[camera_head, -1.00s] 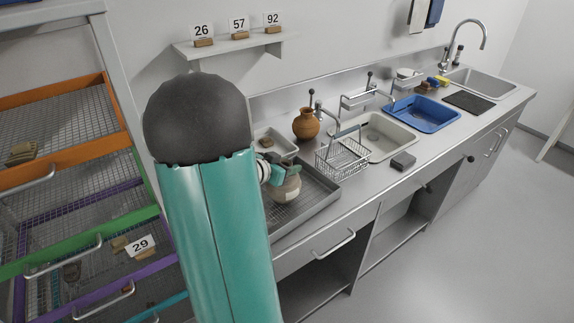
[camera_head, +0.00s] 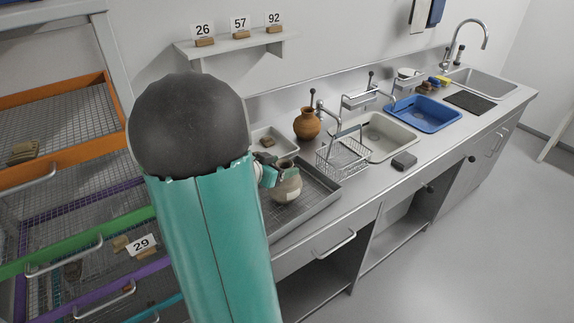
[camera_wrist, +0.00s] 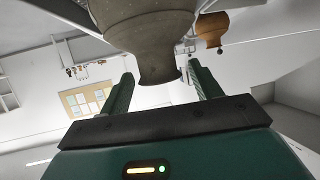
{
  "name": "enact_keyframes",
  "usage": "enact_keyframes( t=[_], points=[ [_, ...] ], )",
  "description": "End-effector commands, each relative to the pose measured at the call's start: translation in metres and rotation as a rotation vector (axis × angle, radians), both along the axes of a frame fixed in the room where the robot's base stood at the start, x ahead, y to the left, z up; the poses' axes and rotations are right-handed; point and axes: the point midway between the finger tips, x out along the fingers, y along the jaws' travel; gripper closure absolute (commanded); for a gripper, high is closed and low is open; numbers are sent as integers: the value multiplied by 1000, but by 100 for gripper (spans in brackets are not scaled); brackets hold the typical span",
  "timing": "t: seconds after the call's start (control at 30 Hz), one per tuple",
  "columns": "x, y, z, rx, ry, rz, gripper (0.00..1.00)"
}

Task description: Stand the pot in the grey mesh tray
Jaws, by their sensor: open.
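A grey-beige pot (camera_head: 288,186) with a pale patch stands upright in the grey mesh tray (camera_head: 318,200) on the counter. My gripper (camera_head: 274,172) is beside its neck on the left, partly hidden by my arm. In the wrist view the pot (camera_wrist: 150,42) appears inverted, its neck and rim between or just beyond the tips of my gripper (camera_wrist: 164,82). The two fingers are apart, with gaps visible on both sides of the rim. The pot's base contact with the mesh is not clearly visible.
An orange-brown jar (camera_head: 307,124) stands behind the tray; it also shows in the wrist view (camera_wrist: 211,29). A wire basket (camera_head: 343,160) is close on the tray's right. A pale tray (camera_head: 272,140) lies behind. My arm hides the tray's left part.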

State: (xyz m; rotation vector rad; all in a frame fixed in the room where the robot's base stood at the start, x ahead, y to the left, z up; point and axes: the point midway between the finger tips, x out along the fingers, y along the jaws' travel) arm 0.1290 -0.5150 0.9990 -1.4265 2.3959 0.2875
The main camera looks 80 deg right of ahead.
Motion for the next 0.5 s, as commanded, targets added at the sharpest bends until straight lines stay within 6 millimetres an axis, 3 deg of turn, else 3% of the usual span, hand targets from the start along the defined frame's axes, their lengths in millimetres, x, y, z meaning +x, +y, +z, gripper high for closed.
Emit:
enact_keyframes(
  t=[0.3, 0.5],
  points=[
    [31, 54, 27, -3, -3, 4, 36],
    [38, 70, 33, 0, -1, 2, 36]
  ],
)
